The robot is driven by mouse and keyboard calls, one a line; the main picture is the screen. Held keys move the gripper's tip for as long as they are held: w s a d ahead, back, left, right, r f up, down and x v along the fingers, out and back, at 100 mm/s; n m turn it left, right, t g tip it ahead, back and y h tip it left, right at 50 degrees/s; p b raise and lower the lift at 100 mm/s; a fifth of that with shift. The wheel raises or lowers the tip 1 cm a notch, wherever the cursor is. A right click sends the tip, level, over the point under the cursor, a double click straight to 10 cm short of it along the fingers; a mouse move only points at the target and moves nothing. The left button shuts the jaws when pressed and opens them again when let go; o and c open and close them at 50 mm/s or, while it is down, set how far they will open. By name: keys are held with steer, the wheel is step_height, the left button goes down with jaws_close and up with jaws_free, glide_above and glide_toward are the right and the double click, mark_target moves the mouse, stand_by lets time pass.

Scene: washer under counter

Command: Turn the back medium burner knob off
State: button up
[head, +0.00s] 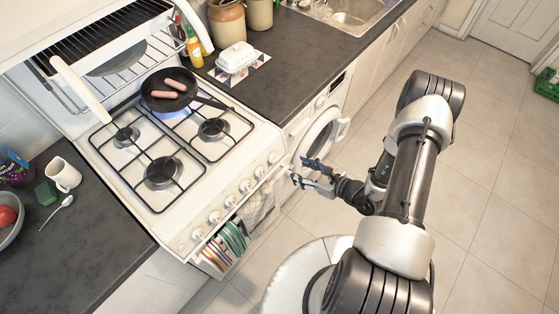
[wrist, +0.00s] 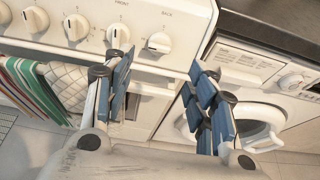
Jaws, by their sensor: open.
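The white stove (head: 140,205) has a row of white knobs along its front panel. The rightmost knob (head: 274,158) shows large in the wrist view (wrist: 159,43), under the printed word "BACK"; its grip lies nearly sideways. The knob left of it (wrist: 118,35) has its grip more upright. I cannot tell which one is the back medium knob. A blue flame glow (head: 180,116) shows under the frying pan (head: 169,91) at a back burner. My gripper (head: 301,174) is open and empty in front of the panel's right end. In the wrist view its fingers (wrist: 160,75) are apart, touching no knob.
Striped towels (head: 228,243) and a pale quilted cloth (head: 257,210) hang on the stove's front rail. The washer (head: 318,135), its round door ajar, stands right of the stove under a dark counter (head: 270,88).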

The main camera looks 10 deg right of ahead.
mark_target(277, 160)
steer(key=b+x, duration=0.1)
steer(key=x, duration=0.9)
steer(key=shift+w, duration=0.1)
steer(key=shift+r, duration=0.1)
steer(key=c, duration=1.1)
